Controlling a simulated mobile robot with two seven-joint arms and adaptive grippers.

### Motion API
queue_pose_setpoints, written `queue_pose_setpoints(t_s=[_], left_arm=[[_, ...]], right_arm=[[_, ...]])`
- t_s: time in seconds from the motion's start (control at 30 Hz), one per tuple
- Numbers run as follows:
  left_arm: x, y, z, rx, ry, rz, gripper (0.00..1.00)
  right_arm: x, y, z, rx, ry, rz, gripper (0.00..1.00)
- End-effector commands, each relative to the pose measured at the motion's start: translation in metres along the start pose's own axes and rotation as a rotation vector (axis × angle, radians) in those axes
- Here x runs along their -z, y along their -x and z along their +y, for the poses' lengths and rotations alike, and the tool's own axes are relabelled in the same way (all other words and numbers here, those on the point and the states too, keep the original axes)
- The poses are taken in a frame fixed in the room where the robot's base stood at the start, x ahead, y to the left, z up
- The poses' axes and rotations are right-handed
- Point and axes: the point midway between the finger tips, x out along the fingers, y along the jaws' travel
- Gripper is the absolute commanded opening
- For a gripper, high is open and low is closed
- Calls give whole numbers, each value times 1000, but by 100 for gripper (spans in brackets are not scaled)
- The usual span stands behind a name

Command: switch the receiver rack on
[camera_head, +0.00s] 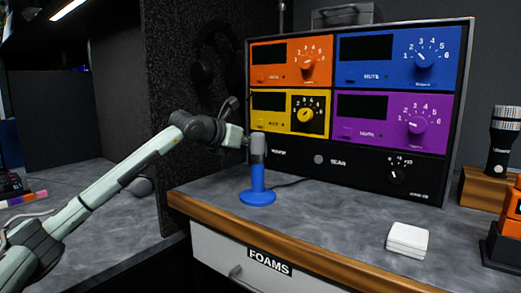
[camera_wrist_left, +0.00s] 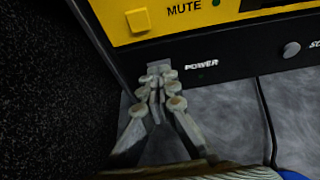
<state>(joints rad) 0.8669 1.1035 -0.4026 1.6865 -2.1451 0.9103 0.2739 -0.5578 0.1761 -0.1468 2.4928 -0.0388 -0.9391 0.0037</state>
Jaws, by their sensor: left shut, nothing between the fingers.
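The receiver rack (camera_head: 350,165) is a black case with orange, blue, yellow and purple panels, standing at the back of the counter. Its panel displays are dark. In the left wrist view, the grey power switch (camera_wrist_left: 158,65) sits beside the POWER label on the lower black strip (camera_wrist_left: 235,62). A small dark green indicator shows below the label and looks unlit. My left gripper (camera_wrist_left: 158,82) is shut and empty, its fingertips at the switch and partly covering it. I cannot tell whether they touch. In the head view the switch is hidden near the gripper (camera_head: 243,142).
A microphone on a blue base (camera_head: 257,197) stands right in front of the gripper, with a cable behind it. White coasters (camera_head: 407,240) lie on the counter (camera_head: 320,220). Headphones (camera_head: 205,65) hang on the dark side wall. Orange-and-black items stand at the right edge.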

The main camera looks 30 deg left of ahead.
Motion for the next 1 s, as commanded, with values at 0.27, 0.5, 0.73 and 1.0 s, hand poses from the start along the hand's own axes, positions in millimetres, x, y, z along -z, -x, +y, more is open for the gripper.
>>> queue_pose_setpoints(t_s=[0.27,0.5,0.73,1.0], left_arm=[[2,-2,0,-1,0,2,0],[3,15,1,-2,-1,1,0],[2,33,1,-1,0,1,0],[2,55,1,-2,0,0,0]], right_arm=[[0,0,0,0,0,0,50],[-9,-6,-1,0,0,0,50],[-18,-12,-2,0,0,0,50],[-28,-19,-3,0,0,0,50]])
